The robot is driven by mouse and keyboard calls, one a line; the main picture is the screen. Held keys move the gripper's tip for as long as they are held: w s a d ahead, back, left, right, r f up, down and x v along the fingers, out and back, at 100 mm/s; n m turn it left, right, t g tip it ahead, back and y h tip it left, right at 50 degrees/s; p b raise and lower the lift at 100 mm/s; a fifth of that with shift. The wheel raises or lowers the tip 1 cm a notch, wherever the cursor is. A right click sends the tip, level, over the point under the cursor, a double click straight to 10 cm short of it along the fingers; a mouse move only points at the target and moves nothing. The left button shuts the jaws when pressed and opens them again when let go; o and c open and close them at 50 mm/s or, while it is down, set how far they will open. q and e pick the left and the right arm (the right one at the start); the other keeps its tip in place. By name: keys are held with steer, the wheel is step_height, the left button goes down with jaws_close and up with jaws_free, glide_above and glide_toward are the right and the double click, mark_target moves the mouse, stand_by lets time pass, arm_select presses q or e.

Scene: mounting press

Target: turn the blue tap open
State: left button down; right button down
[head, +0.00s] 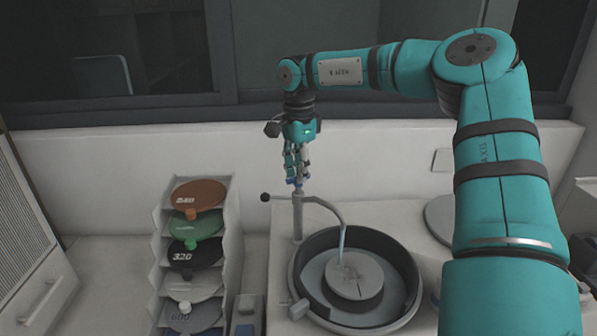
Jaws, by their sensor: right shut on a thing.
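The blue tap (298,187) is a small blue piece on top of a grey upright pipe (297,220), mostly hidden by my fingers. My right gripper (297,180) points straight down from above and is shut on the blue tap. A curved grey spout (327,204) runs from the pipe over the round basin (299,283). A thin pale-blue streak, looking like water, drops from the spout's end toward the grey disc (354,278) in the basin. My left gripper is not in view.
A rack (227,245) of coloured discs stands left of the basin. A dark-knobbed lever (266,198) sticks out left of the pipe. A white wall and window ledge lie behind. My right arm covers the right side.

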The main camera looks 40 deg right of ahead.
steer(key=n, duration=0.6)
steer(key=shift+n, duration=0.3)
steer(key=n, duration=0.6)
steer(key=shift+p, duration=0.35)
steer(key=shift+n, duration=0.3)
steer(key=c, duration=1.4)
jaws_free()
step_height(320, 180, up, 12)
